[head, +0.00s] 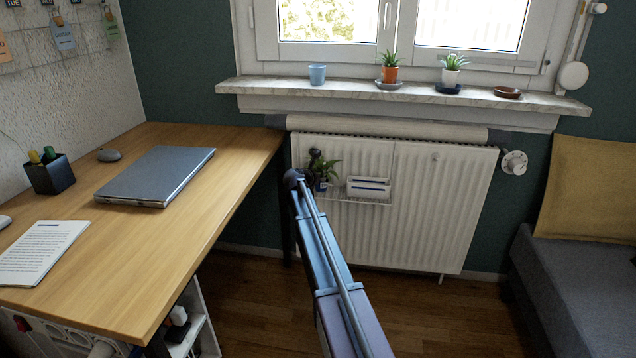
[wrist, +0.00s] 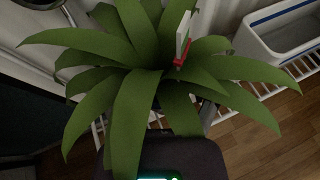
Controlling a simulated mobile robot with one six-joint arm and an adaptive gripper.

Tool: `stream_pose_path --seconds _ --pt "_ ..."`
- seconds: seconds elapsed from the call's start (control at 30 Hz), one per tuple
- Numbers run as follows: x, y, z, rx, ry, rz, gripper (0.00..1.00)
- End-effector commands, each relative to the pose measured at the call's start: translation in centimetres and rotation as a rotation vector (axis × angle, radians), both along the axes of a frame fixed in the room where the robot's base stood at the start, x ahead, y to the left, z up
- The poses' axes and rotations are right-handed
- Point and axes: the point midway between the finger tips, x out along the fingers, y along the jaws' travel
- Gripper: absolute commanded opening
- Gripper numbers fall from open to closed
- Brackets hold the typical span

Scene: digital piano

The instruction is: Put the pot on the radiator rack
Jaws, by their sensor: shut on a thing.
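A potted plant with long green leaves (head: 329,171) is in my gripper (head: 316,160), in front of the radiator. Its small dark blue pot (head: 321,186) is partly hidden by my arm in the head view. In the wrist view the leaves (wrist: 135,60) fill the middle and hide the pot and my fingertips. A white and red piece (wrist: 183,48) sticks up among them. The white wire radiator rack (head: 350,199) hangs on the radiator front. The pot is at the rack's left end; I cannot tell whether it touches the rack.
A white box with a blue stripe (head: 368,187) sits on the rack's right part, also in the wrist view (wrist: 282,32). The radiator (head: 430,215) is behind. The desk (head: 225,200) is at left, the grey sofa (head: 590,290) at right. The sill (head: 430,97) carries small pots.

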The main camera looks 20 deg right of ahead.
Motion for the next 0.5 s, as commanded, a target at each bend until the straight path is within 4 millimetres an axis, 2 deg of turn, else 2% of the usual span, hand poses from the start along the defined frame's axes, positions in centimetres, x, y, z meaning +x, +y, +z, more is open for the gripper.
stream_pose_path --seconds 0.5 --pt "0.02 0.04 -0.5 0.0 0.0 0.001 0.16"
